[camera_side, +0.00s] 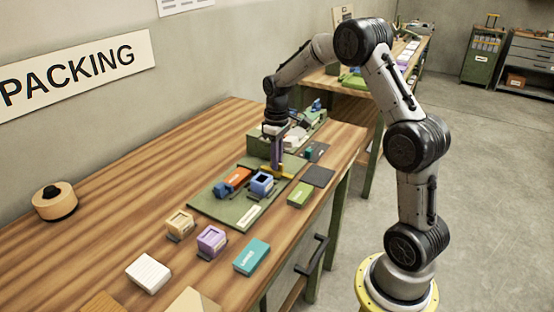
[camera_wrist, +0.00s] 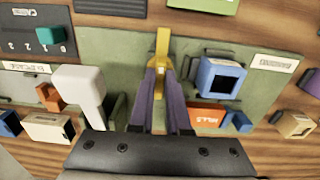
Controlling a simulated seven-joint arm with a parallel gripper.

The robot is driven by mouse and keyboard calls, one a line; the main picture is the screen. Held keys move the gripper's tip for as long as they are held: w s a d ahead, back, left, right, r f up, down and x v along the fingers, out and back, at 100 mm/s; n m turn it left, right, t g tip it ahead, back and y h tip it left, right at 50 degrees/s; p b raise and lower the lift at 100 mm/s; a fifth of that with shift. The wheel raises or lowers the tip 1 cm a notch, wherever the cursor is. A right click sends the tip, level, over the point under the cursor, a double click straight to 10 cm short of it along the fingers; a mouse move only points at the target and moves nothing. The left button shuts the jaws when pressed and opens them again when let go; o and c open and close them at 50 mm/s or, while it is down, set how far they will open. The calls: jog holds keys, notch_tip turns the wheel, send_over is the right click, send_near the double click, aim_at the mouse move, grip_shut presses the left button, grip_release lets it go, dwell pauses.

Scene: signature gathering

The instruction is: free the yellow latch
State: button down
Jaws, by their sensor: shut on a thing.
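The yellow latch (camera_wrist: 161,50) shows in the wrist view as an upright yellow bar between my gripper's fingertips. In the side view the yellow latch (camera_side: 279,171) lies at the edge of the green board, just below my gripper. My gripper (camera_wrist: 160,88) points down with its two purple-grey fingers close together, shut on the latch. In the side view my gripper (camera_side: 276,162) is over the back end of the green board (camera_side: 215,207). The fingers hide part of the latch, so I cannot tell how it is fixed.
A blue open box (camera_side: 262,184) and an orange block (camera_side: 237,178) sit on the board near my gripper. A white-topped lever (camera_wrist: 80,85) stands close on the left in the wrist view. A teal block (camera_side: 251,257) and a purple box (camera_side: 211,240) lie in front.

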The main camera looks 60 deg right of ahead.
jog(key=shift+r, duration=0.1)
jog(key=c, duration=0.9)
grip_release()
notch_tip(320, 180, up, 14)
jog(key=shift+f, duration=0.1)
